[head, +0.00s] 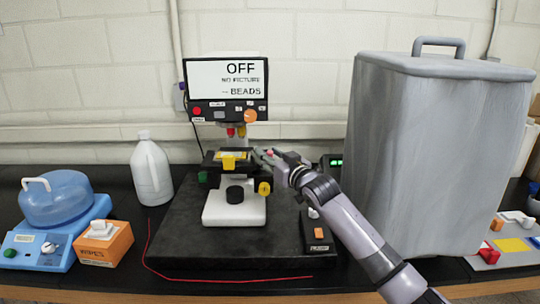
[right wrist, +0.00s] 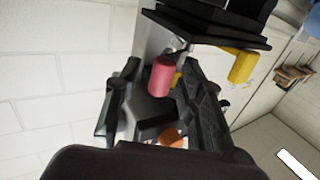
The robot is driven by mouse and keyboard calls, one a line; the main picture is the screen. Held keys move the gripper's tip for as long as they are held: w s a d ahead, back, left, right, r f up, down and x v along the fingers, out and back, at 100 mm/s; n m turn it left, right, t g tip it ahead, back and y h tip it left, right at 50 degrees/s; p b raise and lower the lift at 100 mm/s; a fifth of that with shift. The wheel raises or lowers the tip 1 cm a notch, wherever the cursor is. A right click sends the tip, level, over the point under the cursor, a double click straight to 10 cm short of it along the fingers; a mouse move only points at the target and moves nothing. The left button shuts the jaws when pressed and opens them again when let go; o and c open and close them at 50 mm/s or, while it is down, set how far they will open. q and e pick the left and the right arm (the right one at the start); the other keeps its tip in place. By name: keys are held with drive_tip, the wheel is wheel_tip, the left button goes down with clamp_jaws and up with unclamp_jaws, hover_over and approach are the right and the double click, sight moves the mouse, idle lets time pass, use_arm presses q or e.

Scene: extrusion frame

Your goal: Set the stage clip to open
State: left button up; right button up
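The microscope's dark stage (head: 212,166) carries a yellow piece (head: 229,160) below the red and yellow objectives. My right gripper (head: 266,156) reaches in from the right and is at the stage's right side. In the right wrist view its two black fingers (right wrist: 160,105) stand apart, with a red cylindrical handle (right wrist: 162,76) between them. A gap shows on the handle's left; I cannot tell whether the right finger touches it. The handle may belong to the stage clip, but the clip's position cannot be made out. My left gripper is not in view.
The screen (head: 228,80) above reads OFF, NO PICTURE, BEADS. A large grey covered box (head: 430,150) stands close on the right. A small black switch box (head: 317,232) sits at the dark platform's right edge. A white bottle (head: 151,172), blue device (head: 50,240) and orange box (head: 104,243) are left.

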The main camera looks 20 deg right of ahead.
clamp_jaws()
drive_tip(key=shift+a, duration=0.15)
idle(0.4)
drive_tip(key=shift+s+a+m+h, duration=0.15)
drive_tip(key=shift+m+h, duration=0.35)
drive_tip(key=shift+h, duration=0.2)
drive_tip(key=shift+s+a+m+h, duration=0.2)
drive_tip(key=shift+m+h, duration=0.4)
drive_tip(key=shift+h, duration=0.4)
drive_tip(key=shift+a+f+m+h+b, duration=0.15)
drive_tip(key=shift+a+m+h+b, duration=0.1)
drive_tip(key=shift+m+h+b, duration=0.55)
drive_tip(key=h+b, duration=0.1)
drive_tip(key=m+h+b, duration=0.1)
drive_tip(key=h, duration=0.1)
drive_tip(key=shift+s+a+m+b, duration=0.2)
drive_tip(key=shift+a+m+b, duration=0.1)
drive_tip(key=shift+b, duration=0.1)
drive_tip(key=shift+s+a+m+g+h+b, duration=0.1)
drive_tip(key=shift+m+g+h+b, duration=0.2)
drive_tip(key=shift+m+h+b, duration=0.55)
drive_tip(key=shift+h, duration=0.35)
drive_tip(key=shift+r, duration=0.2)
